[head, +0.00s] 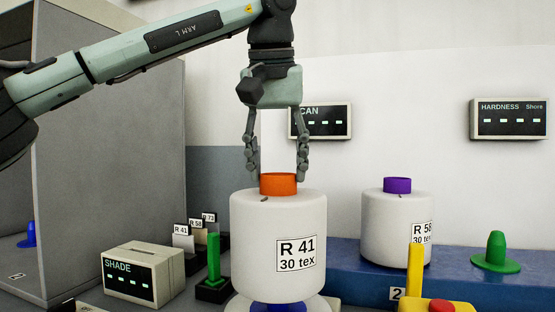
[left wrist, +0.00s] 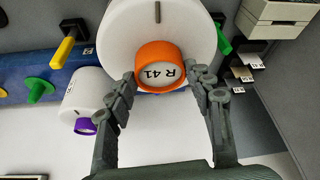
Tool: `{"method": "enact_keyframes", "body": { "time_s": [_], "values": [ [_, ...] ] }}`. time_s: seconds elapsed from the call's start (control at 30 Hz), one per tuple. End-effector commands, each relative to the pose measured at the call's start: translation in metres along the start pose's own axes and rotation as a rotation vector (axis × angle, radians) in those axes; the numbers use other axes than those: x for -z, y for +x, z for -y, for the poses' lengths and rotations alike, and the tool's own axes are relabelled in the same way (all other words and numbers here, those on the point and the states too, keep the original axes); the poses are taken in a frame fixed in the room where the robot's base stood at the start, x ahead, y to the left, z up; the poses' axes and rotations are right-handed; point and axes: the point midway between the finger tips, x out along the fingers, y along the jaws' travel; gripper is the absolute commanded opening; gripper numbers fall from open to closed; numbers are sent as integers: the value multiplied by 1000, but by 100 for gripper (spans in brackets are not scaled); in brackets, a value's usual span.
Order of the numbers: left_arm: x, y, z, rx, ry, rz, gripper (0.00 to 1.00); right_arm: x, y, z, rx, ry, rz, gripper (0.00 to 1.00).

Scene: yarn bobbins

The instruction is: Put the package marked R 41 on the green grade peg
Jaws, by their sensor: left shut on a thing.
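The white R 41 package (head: 262,232) stands upright in the head view, with an orange tube end (head: 278,184) on top. My left gripper (head: 278,176) points down, its fingers shut on either side of that orange end; the left wrist view shows the orange ring marked R 41 (left wrist: 160,66) between the fingertips. A blue piece on a pale disc (head: 278,307) shows below the package; whether they touch is hidden. A green cone-shaped peg (head: 496,250) stands empty on the blue bench at right. It also shows in the left wrist view (left wrist: 38,91). My right gripper is not in view.
A purple-ended R 58 package (head: 397,228) stands on the blue bench (head: 350,276), between the R 41 package and the green cone. A yellow post (head: 415,268) rises in front. A green post (head: 213,258), card holders and a SHADE box (head: 143,274) are at left.

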Motion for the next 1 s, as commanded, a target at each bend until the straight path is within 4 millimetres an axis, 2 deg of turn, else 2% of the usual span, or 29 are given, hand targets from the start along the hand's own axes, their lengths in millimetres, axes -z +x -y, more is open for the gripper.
{"method": "enact_keyframes", "body": {
  "time_s": [0.37,0.7,1.0],
  "values": [
    [-8,18,0,-2,-1,-5,0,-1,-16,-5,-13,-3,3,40],
    [-14,34,0,-3,-2,-5,0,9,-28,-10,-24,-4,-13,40],
    [-17,40,0,-3,-2,-6,0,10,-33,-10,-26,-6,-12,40]
  ]
}}
